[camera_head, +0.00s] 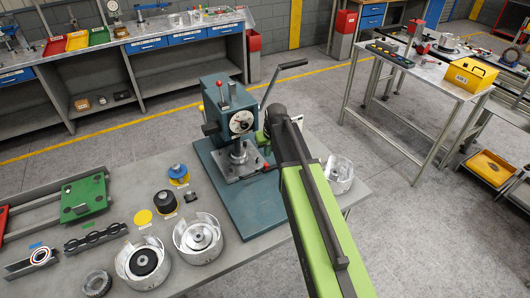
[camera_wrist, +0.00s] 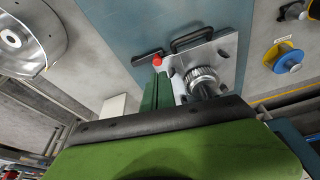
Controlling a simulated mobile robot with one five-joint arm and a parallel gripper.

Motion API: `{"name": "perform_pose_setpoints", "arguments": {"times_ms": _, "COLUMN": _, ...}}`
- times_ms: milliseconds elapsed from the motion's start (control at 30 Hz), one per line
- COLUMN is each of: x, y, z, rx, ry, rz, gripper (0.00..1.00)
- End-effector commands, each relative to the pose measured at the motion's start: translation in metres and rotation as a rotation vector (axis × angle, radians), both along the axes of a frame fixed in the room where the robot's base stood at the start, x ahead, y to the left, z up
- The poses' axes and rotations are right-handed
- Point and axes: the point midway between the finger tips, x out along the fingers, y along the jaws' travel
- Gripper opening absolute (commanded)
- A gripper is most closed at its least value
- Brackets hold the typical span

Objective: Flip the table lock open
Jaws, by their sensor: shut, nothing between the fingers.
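The arbor press (camera_head: 228,115) stands on a blue-green base on the workbench. Its metal table plate (camera_head: 238,162) lies at the foot of the column. A small red-tipped lever, which looks like the table lock, shows beside the plate (camera_head: 266,166); its red knob also shows in the wrist view (camera_wrist: 157,59). My gripper (camera_wrist: 157,80) is shut and empty, with its tips close to the red knob. I cannot tell whether they touch it. In the head view my arm hides most of the gripper and part of the lever.
A black handle (camera_wrist: 200,40) sticks up by the plate. The press's long lever (camera_head: 282,75) rises behind my arm. A silver housing (camera_head: 339,172) stands right of the press base, and two more housings (camera_head: 197,238) stand at the front. Several small parts lie left of the press.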

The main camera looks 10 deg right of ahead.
Motion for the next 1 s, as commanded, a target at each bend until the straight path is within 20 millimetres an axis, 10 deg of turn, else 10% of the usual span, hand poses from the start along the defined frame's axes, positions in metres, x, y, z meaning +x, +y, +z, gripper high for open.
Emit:
{"name": "perform_pose_setpoints", "arguments": {"times_ms": 467, "x": 0.020, "y": -0.002, "z": 0.002, "rx": 0.000, "ry": -0.031, "rz": 0.009, "gripper": 0.00}}
{"name": "perform_pose_setpoints", "arguments": {"times_ms": 1000, "x": 0.049, "y": 0.001, "z": -0.084, "rx": 0.000, "ry": -0.030, "rz": 0.008, "gripper": 0.00}}
